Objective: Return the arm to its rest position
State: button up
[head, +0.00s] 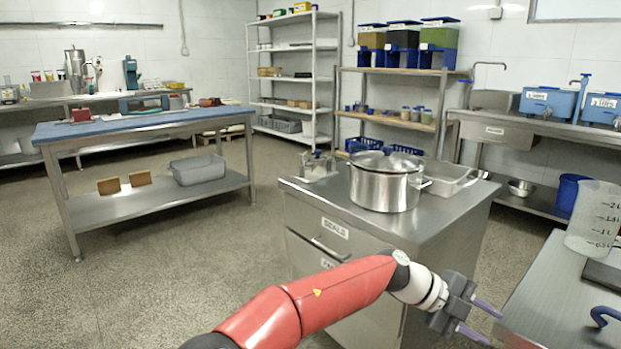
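My red arm reaches from the bottom of the head view toward the right. My gripper (481,323) is at the lower right, in front of the steel cabinet (455,215) and beside the near edge of the right-hand table (560,290). Its two purple fingers are spread apart with nothing visible between them. The gripper points to the right and appears clear of the cabinet, though I cannot tell its exact distance from the table edge.
A steel pot (385,185) and a metal tray (450,180) stand on the cabinet. A clear measuring jug (594,220) stands on the right table. A blue-topped table (140,122) is at the left. The speckled floor (190,260) between is clear.

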jog(key=s+a+f+n+y, duration=0.1)
jog(key=s+f+n+y, duration=0.2)
jog(key=f+n+y, duration=0.3)
jog(key=s+a+f+n+y, duration=0.2)
jog(key=s+f+n+y, duration=0.1)
jog(key=f+n, duration=0.3)
jog(key=s+a+r+n+t+y, duration=0.1)
jog(key=s+a+r+n+t, duration=0.3)
jog(key=n, duration=0.6)
jog(key=s+a+r+n+t+y, duration=0.2)
jog(key=s+a+r+n+t, duration=0.2)
jog(key=a+r+n, duration=0.5)
jog(key=shift+s+a+r+n+t, duration=0.3)
jog(key=shift+s+r+n, duration=0.25)
jog(key=shift+s, duration=0.55)
jog(key=shift+d, duration=0.15)
